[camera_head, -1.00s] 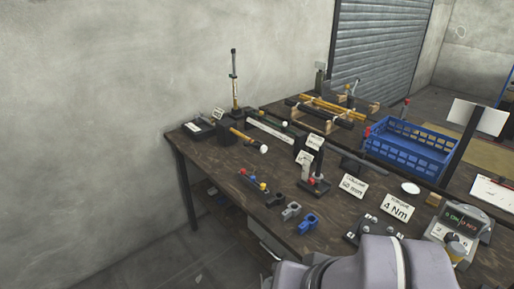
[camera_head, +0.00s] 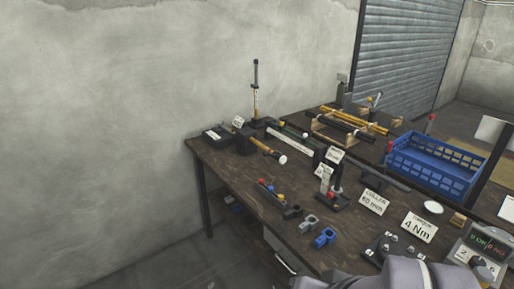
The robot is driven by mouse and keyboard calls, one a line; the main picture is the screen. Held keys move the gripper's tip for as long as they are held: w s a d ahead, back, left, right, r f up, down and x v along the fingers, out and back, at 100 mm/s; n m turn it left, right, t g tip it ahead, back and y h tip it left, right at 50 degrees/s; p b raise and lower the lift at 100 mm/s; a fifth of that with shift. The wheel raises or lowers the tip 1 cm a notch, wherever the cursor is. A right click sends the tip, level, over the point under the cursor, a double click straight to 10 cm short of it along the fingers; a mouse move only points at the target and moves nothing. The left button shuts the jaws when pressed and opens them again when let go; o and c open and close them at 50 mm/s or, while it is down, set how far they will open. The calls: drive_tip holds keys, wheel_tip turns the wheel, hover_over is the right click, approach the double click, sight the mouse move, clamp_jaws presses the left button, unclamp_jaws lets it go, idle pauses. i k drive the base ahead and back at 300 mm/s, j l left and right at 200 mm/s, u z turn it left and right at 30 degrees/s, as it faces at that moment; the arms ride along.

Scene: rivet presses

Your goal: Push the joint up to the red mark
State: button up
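I cannot tell which piece is the joint, and no red mark is clear at this size. Candidates on the dark wooden bench (camera_head: 235,180) are a row of small clamp-like pieces, black (camera_head: 292,211), grey (camera_head: 309,223) and blue (camera_head: 326,237), near its front edge. Behind them lies a dark bar with coloured knobs (camera_head: 270,190). A tall thin rod (camera_head: 256,90) stands upright at the back left. My gripper is out of view; only part of my arm shows at the bottom right.
A mallet-like tool (camera_head: 262,147) lies towards the back left. A blue crate (camera_head: 433,162) and a rack of bars (camera_head: 345,127) stand behind. A control box (camera_head: 477,250) is at right. Open floor lies left of the bench.

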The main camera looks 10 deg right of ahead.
sight(284, 159)
drive_tip(key=i+j+z, duration=0.15)
drive_tip(key=i+j, duration=0.3)
drive_tip(key=i+j+z, duration=0.1)
drive_tip(key=i+j, duration=0.3)
drive_tip(key=j, duration=0.25)
